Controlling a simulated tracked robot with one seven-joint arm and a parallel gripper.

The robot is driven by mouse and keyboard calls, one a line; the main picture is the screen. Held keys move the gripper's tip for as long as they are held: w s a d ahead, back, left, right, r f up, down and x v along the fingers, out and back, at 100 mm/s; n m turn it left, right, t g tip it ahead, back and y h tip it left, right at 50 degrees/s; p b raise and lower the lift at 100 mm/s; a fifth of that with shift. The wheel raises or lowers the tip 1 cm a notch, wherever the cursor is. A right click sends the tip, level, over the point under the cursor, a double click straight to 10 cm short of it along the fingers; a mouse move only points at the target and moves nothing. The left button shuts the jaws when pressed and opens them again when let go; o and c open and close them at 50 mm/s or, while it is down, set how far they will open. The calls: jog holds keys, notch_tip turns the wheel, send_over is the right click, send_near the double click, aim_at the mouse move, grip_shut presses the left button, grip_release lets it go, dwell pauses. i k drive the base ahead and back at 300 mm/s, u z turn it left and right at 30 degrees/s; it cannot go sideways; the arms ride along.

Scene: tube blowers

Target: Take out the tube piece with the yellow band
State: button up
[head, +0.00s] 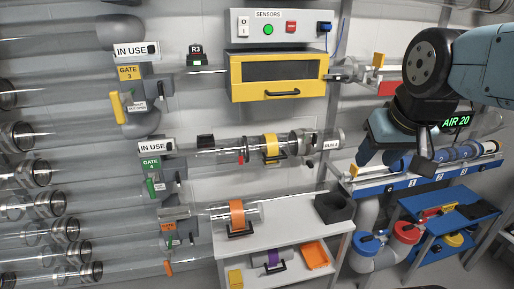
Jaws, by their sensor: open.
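The tube piece with the yellow band (271,148) sits in the middle horizontal tube line on the wall. It is a clear cylinder with a dark handle below the band. A small red part (241,157) is at its left, and a grey coupling (302,142) is at its right end. My gripper (393,163) is at the right, pointing down, open and empty, well to the right of the yellow-banded piece and apart from it.
A purple-banded piece (272,259) and an orange tray (316,255) are lower. A yellow cabinet (237,78) hangs above. A numbered rack (372,188) is below my gripper.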

aim_at(271, 148)
jog(key=z, duration=0.8)
jog(key=i, duration=0.1)
jog(key=u, duration=2.85)
jog(key=k, duration=0.9)
jog(key=z, duration=0.5)
jog(key=i, duration=1)
jog(key=z, duration=0.1)
